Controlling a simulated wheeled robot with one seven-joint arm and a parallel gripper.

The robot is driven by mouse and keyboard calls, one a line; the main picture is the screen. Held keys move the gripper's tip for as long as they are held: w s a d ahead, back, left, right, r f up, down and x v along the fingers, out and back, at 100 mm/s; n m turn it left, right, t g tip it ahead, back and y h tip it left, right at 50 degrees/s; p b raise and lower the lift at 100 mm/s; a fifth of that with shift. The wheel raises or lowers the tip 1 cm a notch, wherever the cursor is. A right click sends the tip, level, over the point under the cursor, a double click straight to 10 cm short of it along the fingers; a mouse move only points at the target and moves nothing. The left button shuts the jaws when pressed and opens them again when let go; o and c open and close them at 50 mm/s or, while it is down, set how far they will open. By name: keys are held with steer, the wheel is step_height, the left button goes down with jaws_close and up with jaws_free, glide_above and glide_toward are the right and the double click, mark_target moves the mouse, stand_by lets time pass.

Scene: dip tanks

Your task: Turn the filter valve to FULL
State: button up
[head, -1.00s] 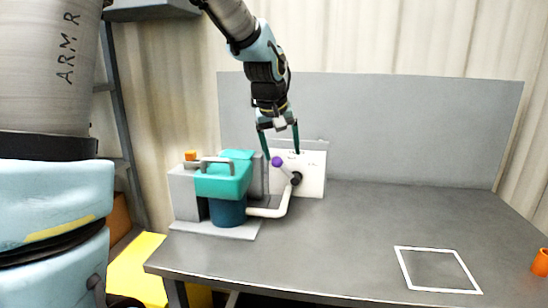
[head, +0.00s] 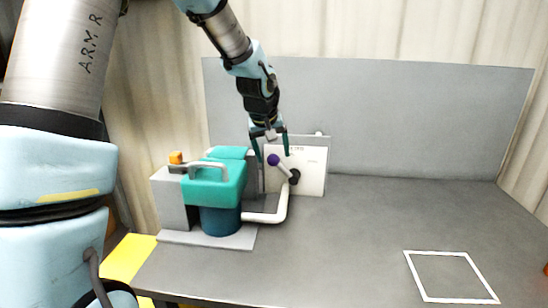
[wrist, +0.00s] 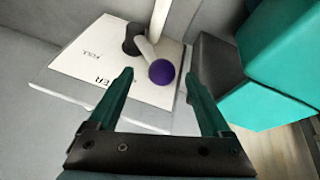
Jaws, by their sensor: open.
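The filter valve has a light lever with a purple knob (head: 273,160) on a dark round hub (head: 294,176), in front of a white label panel (head: 313,172). The lever slants up and left from the hub in the head view. In the wrist view the purple knob (wrist: 162,72) lies just beyond and between the fingertips, and the word FULL is readable on the panel (wrist: 75,65), on the side away from the teal block. My gripper (head: 270,154) is open, its fingers on either side of the knob. I cannot tell whether either finger touches it.
A teal filter unit with a grey handle (head: 208,172) stands left of the valve, joined by a white pipe (head: 284,206). A white square outline (head: 452,278) marks the right front of the table, which is otherwise clear there.

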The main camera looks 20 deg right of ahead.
mark_target(273, 157)
steer(key=shift+x, duration=1.8)
steer(key=shift+s+f, duration=0.1)
jaws_close()
steer(key=shift+a, duration=0.1)
